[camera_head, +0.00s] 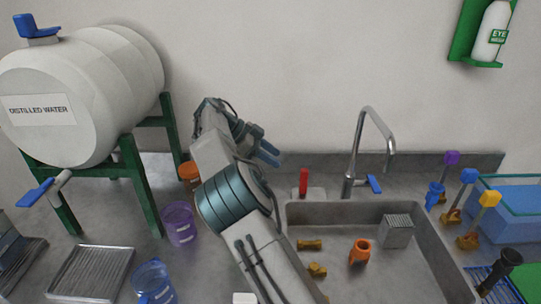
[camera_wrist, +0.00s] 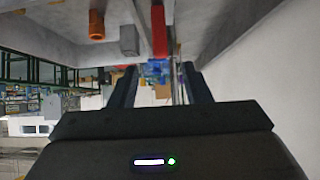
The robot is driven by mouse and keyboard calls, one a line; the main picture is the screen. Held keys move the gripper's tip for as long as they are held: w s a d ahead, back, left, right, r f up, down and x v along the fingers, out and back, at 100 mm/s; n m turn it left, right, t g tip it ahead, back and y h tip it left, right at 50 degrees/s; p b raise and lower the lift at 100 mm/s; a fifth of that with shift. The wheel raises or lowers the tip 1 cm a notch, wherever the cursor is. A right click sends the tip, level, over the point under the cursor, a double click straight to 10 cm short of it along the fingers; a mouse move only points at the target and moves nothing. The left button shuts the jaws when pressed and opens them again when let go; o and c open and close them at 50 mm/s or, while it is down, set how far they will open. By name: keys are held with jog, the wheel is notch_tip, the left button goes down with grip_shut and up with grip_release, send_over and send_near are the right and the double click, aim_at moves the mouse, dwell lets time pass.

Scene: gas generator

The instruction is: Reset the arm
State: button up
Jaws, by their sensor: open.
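My gripper (camera_head: 268,152) is raised above the back edge of the counter, in front of the wall, left of the sink faucet. Its two dark fingers are apart with nothing between them. In the wrist view, my gripper (camera_wrist: 155,82) also shows its fingers spread. Beyond them are a red object (camera_wrist: 159,30), an orange piece (camera_wrist: 97,25) and a grey block (camera_wrist: 129,40), none touched. The arm reaches up from the bottom middle of the head view and hides part of the counter.
A distilled water tank (camera_head: 85,95) on a green stand (camera_head: 140,185) is at left. A purple container (camera_head: 180,223) and blue container (camera_head: 154,281) stand on the counter. The sink (camera_head: 375,275) holds an orange piece (camera_head: 360,251) and grey block (camera_head: 397,231). The faucet (camera_head: 360,150) rises behind.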

dwell(0.4)
jog(key=s+d+r+n+y, duration=0.3)
jog(key=s+d+n+y, duration=0.4)
jog(key=s+d, duration=0.65)
jog(key=s+f+n+t+y, duration=0.1)
jog(key=s+n, duration=0.4)
jog(key=s, duration=0.6)
jog(key=s+d+f+n+t+y, duration=0.1)
jog(key=s+f+n+t+y, duration=0.1)
jog(key=s+n, duration=0.4)
jog(key=s+f, duration=0.1)
jog(key=s, duration=0.4)
jog(key=shift+s+d+f, duration=0.15)
jog(key=shift+d+f, duration=0.05)
jog(key=shift+f, duration=0.1)
